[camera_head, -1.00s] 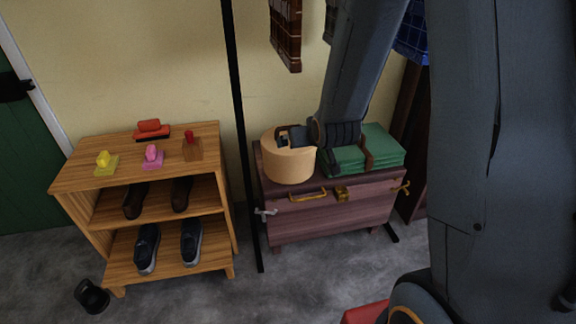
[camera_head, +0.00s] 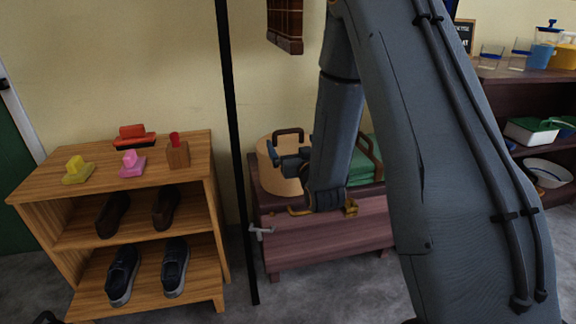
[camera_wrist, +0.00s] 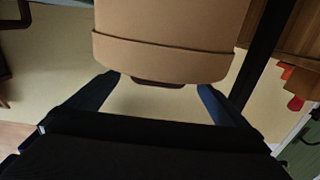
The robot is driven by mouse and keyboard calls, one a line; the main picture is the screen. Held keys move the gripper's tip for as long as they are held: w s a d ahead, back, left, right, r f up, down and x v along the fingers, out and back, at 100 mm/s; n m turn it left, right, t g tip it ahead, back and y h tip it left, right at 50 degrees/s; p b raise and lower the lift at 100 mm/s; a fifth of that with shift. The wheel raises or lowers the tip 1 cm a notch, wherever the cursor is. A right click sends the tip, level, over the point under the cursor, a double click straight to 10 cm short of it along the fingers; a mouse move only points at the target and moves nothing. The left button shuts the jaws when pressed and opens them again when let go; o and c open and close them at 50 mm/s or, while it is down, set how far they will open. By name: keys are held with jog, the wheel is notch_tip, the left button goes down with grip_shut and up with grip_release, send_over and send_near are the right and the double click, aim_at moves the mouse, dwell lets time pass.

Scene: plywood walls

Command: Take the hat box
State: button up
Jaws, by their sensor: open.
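The hat box (camera_head: 268,180) is a round tan box with a dark arched handle (camera_head: 288,133) on its lid. It stands on the dark reddish chest (camera_head: 330,235). My gripper (camera_head: 277,157) is open and empty, and it hides part of the box's right side. In the wrist view the hat box (camera_wrist: 170,22) fills the upper middle, its lid band and handle (camera_wrist: 158,84) toward me. There the two fingers of my gripper (camera_wrist: 159,87) lie to either side of the handle, near the lid's edge. I cannot tell whether they touch the box.
A green folded stack (camera_head: 362,165) with brown straps sits right of the box, partly behind my arm. A black pole (camera_head: 232,120) stands left of the chest. A wooden shoe shelf (camera_head: 30,190) is at the left. A dark shelf (camera_head: 520,75) with jars is at the right.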

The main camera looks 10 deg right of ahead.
aim_at(287, 141)
jog(key=shift+w+r+b, duration=0.15)
jog(key=shift+w+b, duration=0.8)
jog(key=shift+w, duration=1.85)
jog(key=c, duration=1.9)
